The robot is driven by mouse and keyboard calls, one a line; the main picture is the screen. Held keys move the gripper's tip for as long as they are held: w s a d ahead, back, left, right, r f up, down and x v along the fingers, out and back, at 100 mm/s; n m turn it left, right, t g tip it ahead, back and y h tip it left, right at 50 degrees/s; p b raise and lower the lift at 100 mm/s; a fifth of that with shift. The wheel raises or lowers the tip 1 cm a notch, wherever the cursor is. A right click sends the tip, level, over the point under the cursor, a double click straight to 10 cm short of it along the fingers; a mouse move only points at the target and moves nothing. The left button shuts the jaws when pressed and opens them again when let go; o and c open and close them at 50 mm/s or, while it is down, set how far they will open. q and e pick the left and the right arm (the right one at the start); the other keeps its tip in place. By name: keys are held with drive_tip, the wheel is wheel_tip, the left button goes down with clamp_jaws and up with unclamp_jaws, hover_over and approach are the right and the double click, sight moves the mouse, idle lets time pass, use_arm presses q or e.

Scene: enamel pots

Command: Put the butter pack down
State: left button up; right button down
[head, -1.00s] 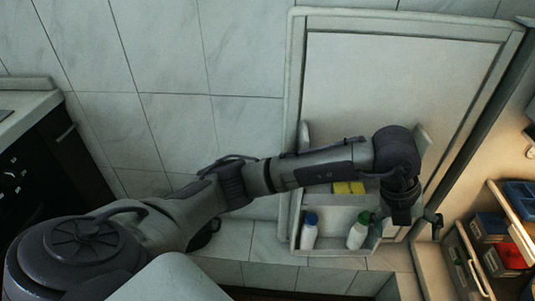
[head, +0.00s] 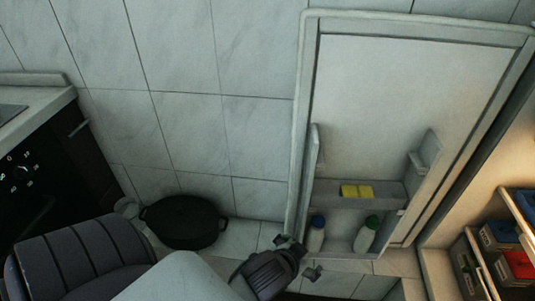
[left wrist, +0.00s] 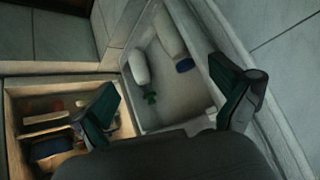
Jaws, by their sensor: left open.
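Two yellow blocks, which look like butter packs, lie side by side on the upper shelf of the open fridge door in the head view: a left yellow block (head: 348,191) and a right yellow block (head: 365,192). I cannot tell which is the task's pack. My left gripper (head: 299,257) is open and empty, below and left of the door shelves, apart from the blocks. Its spread fingers also show in the left wrist view (left wrist: 172,100), with no yellow block visible there. My right gripper is out of view.
A white bottle with a blue cap (head: 316,236) and one with a green cap (head: 366,237) stand in the door's lower bin. A black pot (head: 185,222) sits left of the door. Fridge drawers with coloured packs (head: 515,264) are at the right.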

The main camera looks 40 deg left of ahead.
use_arm(q)
drive_tip(key=s+f+g+h, duration=0.1)
drive_tip(key=s+f+g, duration=0.4)
drive_tip(key=s, duration=0.7)
drive_tip(key=shift+s+f+g, duration=0.25)
drive_tip(key=shift+f+g, duration=0.05)
drive_tip(key=shift+f, duration=0.2)
